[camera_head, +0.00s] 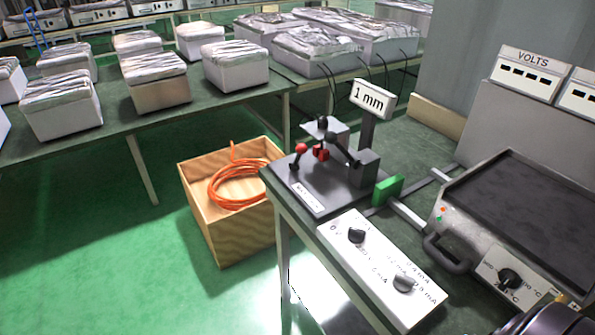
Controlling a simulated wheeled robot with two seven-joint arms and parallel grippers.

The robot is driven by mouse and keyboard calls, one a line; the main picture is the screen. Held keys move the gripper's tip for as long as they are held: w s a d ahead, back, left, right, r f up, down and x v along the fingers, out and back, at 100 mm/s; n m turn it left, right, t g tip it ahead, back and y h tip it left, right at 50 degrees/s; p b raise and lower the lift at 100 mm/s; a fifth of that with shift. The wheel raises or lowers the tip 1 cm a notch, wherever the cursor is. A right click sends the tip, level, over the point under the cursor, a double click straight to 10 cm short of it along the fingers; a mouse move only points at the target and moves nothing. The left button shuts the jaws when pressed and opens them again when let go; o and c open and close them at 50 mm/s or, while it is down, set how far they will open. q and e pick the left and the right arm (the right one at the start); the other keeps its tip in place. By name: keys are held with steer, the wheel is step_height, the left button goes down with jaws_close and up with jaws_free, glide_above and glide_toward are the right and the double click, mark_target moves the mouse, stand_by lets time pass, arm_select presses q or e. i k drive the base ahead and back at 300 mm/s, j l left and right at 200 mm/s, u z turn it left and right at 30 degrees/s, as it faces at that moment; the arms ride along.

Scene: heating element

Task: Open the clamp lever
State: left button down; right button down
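The clamp fixture (318,185) is a dark plate with a grey block, standing on the green table beside the "1 mm" sign. On it is a small clamp with dark arms and a red piece (321,155) in its middle. A red ball (301,148) sits at the upper end of a short dark arm on its left, which looks like the lever. The parts are small, so the lever's exact position is hard to tell. Neither gripper is in view; a dark rounded part at the bottom right corner seems to be mine.
A white control panel (383,268) with two black knobs lies in front of the fixture. A hot plate (525,215) with a handle stands at the right, under a "VOLTS" display (531,72). A wooden crate (222,238) with orange cable stands on the floor at left.

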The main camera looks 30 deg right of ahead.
mark_target(301, 148)
steer(key=i+j, duration=0.35)
steer(key=j, duration=0.15)
steer(key=z, duration=1.2)
